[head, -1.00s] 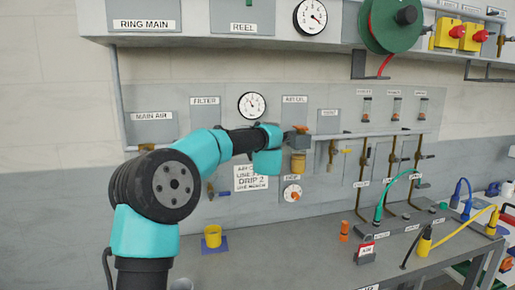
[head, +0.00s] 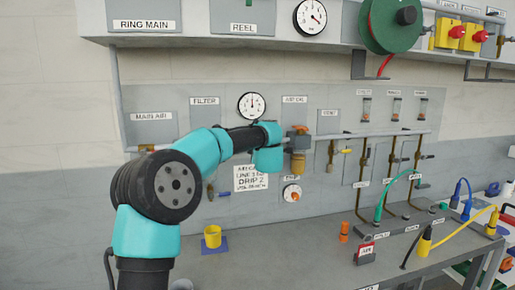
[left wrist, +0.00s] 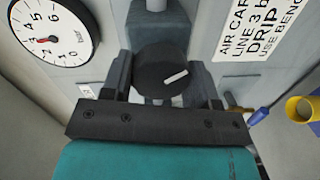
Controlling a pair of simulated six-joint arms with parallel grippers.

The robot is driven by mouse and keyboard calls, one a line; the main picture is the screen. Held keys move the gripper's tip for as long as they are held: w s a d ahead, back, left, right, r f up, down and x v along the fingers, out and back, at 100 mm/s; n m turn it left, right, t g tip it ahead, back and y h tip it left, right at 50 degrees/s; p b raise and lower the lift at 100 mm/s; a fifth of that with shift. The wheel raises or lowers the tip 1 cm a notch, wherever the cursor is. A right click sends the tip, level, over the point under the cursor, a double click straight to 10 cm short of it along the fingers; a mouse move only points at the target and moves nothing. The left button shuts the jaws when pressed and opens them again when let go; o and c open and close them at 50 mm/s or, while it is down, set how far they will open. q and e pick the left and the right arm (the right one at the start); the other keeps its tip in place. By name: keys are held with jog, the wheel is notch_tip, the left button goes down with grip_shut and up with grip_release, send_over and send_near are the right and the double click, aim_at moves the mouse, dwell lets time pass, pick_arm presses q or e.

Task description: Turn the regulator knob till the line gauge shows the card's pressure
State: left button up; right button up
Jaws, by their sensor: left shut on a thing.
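The regulator knob (left wrist: 168,70) is black with a white line slanting up to the right in the left wrist view. My left gripper (left wrist: 165,84) is shut on it, one finger on each side. In the head view my left arm hides the knob. The line gauge (head: 252,105) is a white dial above my wrist, its needle pointing about straight up. It also shows in the left wrist view (left wrist: 48,32), with the needle pointing left near the 3. The card (head: 251,179) below reads line 3 bar, drip 2. My right gripper is not in view.
An orange-topped unit (head: 298,141) is just right of my left wrist. A yellow cup (head: 212,238) stands on a blue mat on the bench. An orange plug (head: 344,231) and a grey block tagged AIR (head: 366,254) stand farther right. The front bench is mostly clear.

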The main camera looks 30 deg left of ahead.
pick_arm(q)
jog(key=shift+f, duration=0.1)
jog(key=o, duration=0.9)
jog(key=v, duration=1.7)
jog(key=shift+d, duration=0.2)
jog(key=shift+s, duration=0.1)
